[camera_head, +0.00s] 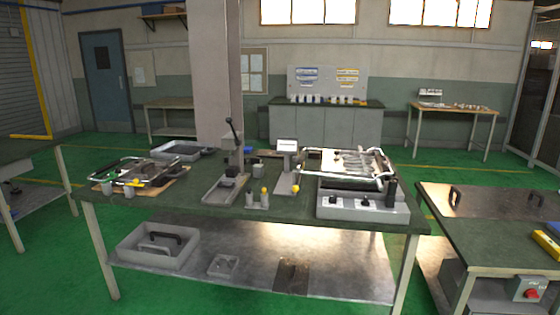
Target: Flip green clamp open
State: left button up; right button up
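I cannot make out a green clamp for certain at this distance. A metal frame fixture (140,172) lies on the left of the workbench (290,208), with small cups and small coloured parts at its front edge. They are too small to tell apart. A lever press (232,165) with a black-knobbed handle stands mid-bench. A grey device (362,203) with a hinged-looking metal frame (345,163) stands at the right end, with black knobs on its front. Neither of my grippers is in view.
Small yellow-topped parts (264,198) stand at the bench's front middle. A grey bin (158,247) and a small tray (223,265) sit on the lower shelf. Another bench (490,215) with a red button (531,293) stands at right. Green floor shows between the benches.

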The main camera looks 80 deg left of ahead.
aim_at(112, 175)
jog(key=u, duration=3.85)
jog(key=z, duration=0.25)
jog(key=i+j+z, duration=0.4)
jog(key=i, duration=0.2)
jog(key=i+j+z, duration=0.45)
jog(key=i+j, duration=0.55)
jog(key=i+j+z, duration=0.1)
jog(key=i+j, duration=0.45)
jog(key=j, duration=0.15)
